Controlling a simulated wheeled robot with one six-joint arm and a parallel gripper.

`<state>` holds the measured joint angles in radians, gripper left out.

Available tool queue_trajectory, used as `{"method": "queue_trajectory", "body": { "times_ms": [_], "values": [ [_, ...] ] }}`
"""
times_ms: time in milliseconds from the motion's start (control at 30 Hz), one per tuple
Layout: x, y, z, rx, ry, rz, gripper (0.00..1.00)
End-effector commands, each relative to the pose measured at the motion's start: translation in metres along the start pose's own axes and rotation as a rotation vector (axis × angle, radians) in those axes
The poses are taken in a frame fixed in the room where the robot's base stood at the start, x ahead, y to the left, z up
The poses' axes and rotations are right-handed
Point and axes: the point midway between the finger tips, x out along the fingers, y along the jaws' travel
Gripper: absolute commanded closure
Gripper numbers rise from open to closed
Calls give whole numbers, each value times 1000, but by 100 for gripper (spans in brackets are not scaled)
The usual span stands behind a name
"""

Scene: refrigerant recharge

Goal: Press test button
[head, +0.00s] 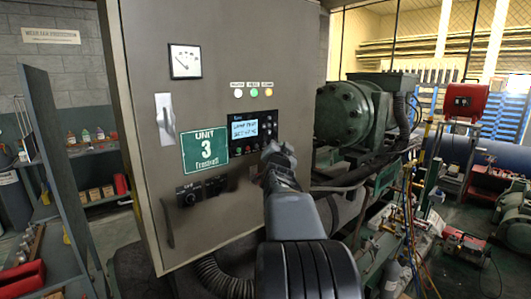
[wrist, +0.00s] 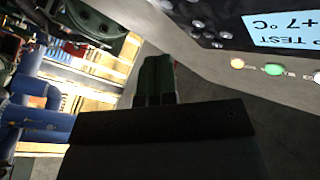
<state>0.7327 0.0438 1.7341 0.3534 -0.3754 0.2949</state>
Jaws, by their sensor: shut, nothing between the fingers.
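The grey control cabinet (head: 225,60) carries a dark controller panel (head: 238,150) with a lit display (head: 245,129). In the wrist view the display (wrist: 285,30) appears upside down and reads in part "P TEST" and "+7°C". Small round buttons (head: 268,127) sit right of the display, and some show in the wrist view (wrist: 197,24). I cannot read which is the test button. My gripper (head: 277,152) is shut and empty, its tip at the panel's lower right in the head view. In the wrist view its fingers (wrist: 158,62) are together; contact with the panel cannot be told.
White, green and orange lamps (head: 254,92) sit above the display. A green compressor (head: 352,115) and pipes stand close on the right.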

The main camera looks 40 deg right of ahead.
Motion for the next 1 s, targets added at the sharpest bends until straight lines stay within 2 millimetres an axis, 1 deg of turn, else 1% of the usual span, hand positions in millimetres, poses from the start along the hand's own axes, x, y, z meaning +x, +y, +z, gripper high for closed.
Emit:
{"method": "queue_trajectory", "body": {
  "times_ms": [33,233,1000],
  "values": [
    [-3,4,1,-1,1,0,100],
    [-9,7,-5,-1,0,1,100],
    [-9,6,-6,-1,-1,1,100]
  ]
}}
